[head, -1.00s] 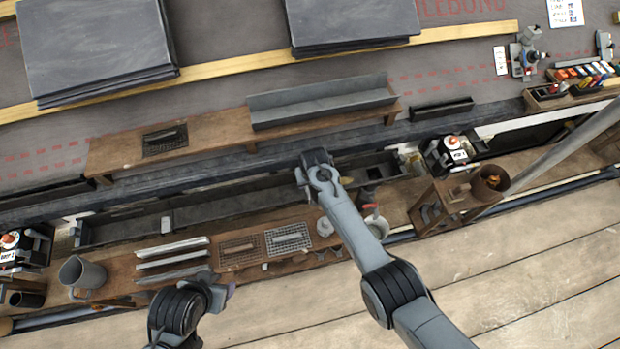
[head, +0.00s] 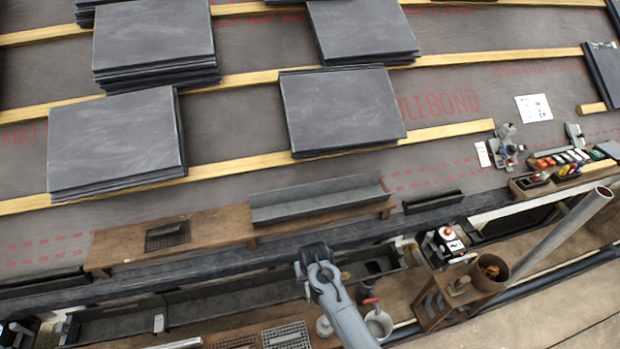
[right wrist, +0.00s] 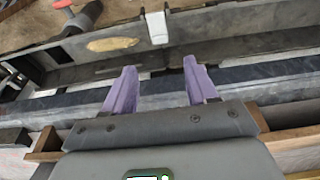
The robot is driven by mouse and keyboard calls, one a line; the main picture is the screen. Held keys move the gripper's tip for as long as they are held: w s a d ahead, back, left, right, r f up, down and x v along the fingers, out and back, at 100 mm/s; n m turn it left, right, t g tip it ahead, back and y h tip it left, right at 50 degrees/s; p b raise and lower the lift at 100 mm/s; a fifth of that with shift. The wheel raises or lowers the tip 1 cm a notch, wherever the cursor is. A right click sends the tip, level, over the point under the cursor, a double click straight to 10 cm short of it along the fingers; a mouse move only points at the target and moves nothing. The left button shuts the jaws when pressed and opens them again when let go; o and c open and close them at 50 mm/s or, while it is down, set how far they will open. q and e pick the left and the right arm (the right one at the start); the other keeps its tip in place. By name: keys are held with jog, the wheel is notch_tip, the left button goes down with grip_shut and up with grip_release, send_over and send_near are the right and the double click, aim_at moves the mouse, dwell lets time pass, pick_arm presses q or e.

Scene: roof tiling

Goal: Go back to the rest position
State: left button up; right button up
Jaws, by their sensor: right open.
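My right arm reaches up from the bottom centre of the head view. Its wrist is above the dark gutter (head: 215,303) at the roof's lower edge, and its fingers are hidden there. In the right wrist view my right gripper (right wrist: 160,67) shows two purple fingers spread apart with nothing between them. A white bracket (right wrist: 156,27) on the gutter lies beyond the fingertips. My left gripper is not in view.
A wooden plank shelf (head: 120,247) holds a grey metal trough (head: 320,201) just above the wrist. Slate stacks (head: 340,107) lie on battens up the roof. A wooden stand with a brown pot (head: 488,274) and a slanted grey pole (head: 560,237) stand at right.

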jog(key=s+d+r+m+p, duration=0.1)
jog(key=s+d+r+p, duration=0.4)
jog(key=s+d, duration=0.25)
jog(key=s+d+r+p, duration=0.6)
jog(key=s, duration=0.3)
jog(key=s+d+r+t+p, duration=0.1)
jog(key=s+d+r+p, duration=0.3)
jog(key=s+r, duration=0.5)
jog(key=s+d+r+p, duration=0.4)
jog(key=s+r, duration=0.4)
jog(key=r, duration=0.2)
notch_tip(320, 180, up, 37)
jog(key=p, duration=3.6)
notch_tip(320, 180, down, 75)
jog(key=b, duration=7.4)
jog(key=shift+w+f+b, duration=0.2)
jog(key=shift+w+b, duration=0.2)
jog(key=shift+r, duration=0.1)
